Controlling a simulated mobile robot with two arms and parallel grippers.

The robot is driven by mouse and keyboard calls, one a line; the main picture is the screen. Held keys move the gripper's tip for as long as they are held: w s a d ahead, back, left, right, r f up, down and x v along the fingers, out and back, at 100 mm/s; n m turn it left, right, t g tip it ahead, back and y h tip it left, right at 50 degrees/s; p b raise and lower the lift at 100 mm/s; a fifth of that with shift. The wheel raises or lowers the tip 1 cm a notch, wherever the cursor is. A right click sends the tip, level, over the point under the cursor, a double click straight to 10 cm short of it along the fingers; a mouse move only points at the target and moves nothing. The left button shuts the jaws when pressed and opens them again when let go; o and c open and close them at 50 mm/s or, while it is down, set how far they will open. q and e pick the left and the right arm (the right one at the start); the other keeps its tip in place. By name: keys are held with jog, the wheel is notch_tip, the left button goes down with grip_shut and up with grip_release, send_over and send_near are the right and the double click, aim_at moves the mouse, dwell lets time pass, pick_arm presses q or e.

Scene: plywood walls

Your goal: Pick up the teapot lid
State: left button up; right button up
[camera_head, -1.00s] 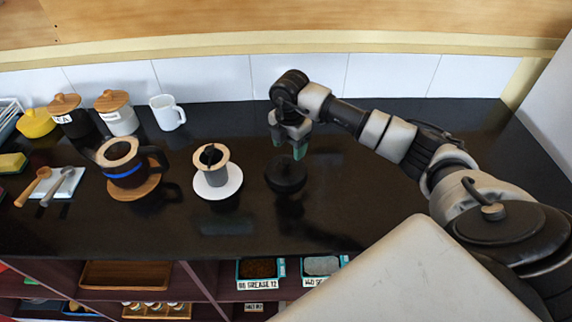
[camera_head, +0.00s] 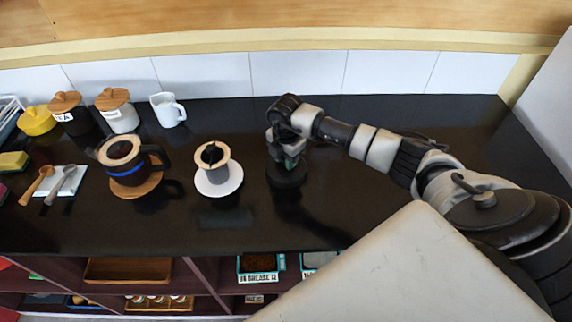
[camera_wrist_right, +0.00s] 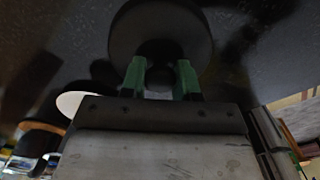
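The teapot lid, a round black disc (camera_head: 287,179) with a knob, lies on the black counter right of the white saucer. In the right wrist view the disc (camera_wrist_right: 160,28) shows ahead of the fingers, with its dark knob (camera_wrist_right: 160,76) between them. My right gripper (camera_head: 290,162) is directly above the lid, pointing down. Its two green fingertips (camera_wrist_right: 160,72) are apart, one on each side of the knob; whether they touch it is hard to tell in the dark. My left gripper is not in view.
A white mug (camera_head: 168,110) and lidded jars stand behind. Counter (camera_head: 330,215) in front of the lid is clear.

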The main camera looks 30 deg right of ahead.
jog(key=c, duration=0.3)
jog(key=shift+c, duration=0.2)
jog(key=shift+r, duration=0.1)
